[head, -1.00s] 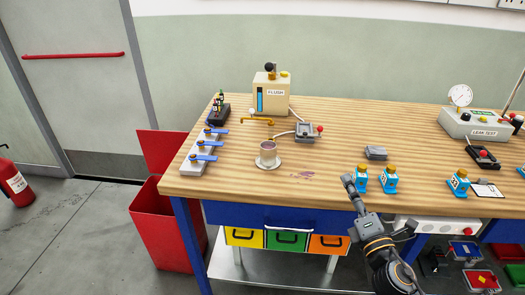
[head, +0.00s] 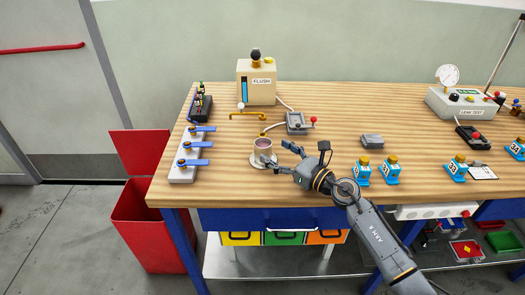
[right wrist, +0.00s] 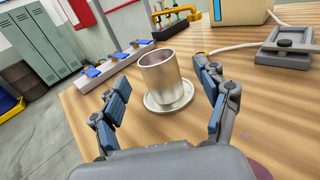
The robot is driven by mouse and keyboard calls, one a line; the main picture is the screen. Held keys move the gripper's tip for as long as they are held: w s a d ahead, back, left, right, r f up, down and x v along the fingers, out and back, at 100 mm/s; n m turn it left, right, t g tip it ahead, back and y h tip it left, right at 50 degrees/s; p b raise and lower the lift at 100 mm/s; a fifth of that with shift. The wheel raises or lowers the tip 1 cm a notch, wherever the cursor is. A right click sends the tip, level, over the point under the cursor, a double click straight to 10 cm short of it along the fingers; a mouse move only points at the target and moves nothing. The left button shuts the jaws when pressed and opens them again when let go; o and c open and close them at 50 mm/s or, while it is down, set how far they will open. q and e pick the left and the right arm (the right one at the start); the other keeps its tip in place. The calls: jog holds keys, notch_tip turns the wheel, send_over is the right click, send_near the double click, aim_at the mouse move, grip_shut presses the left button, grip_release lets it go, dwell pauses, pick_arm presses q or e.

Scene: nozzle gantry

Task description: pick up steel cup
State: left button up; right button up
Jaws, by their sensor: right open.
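The steel cup (head: 264,147) stands upright on a round pale saucer (head: 256,162) on the wooden table, below the yellow spout. In the right wrist view the cup (right wrist: 160,74) shows its open top, with the saucer (right wrist: 168,106) under it. My right gripper (head: 278,153) is open just to the right of the cup. In the right wrist view its fingers (right wrist: 163,100) spread to either side of the cup, with a gap on both sides; the cup lies ahead of them. My left gripper is not in view.
The flush unit (head: 256,84) and its yellow spout (head: 248,115) stand behind the cup. A valve block with blue levers (head: 186,156) is to the left.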

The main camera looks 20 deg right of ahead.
aim_at(270, 147)
jog(key=shift+w+a+r+p, duration=0.25)
jog(key=shift+w+a, duration=0.15)
jog(key=shift+w, duration=0.2)
jog(key=shift+w+a+r+p, duration=0.25)
jog(key=shift+w+a, duration=0.15)
jog(key=shift+w, duration=0.15)
jog(key=shift+f+x, duration=0.25)
jog(key=shift+x, duration=0.85)
jog(key=shift+w+a, duration=0.15)
jog(key=shift+w, duration=0.05)
jog(key=shift+c, duration=0.7)
jog(key=c, duration=1.1)
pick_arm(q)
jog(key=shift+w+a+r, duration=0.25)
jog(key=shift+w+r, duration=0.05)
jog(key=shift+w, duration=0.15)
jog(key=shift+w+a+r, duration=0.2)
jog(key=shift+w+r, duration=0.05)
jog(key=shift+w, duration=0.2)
pick_arm(e)
jog(key=shift+c, duration=0.5)
jog(key=shift+r, duration=0.15)
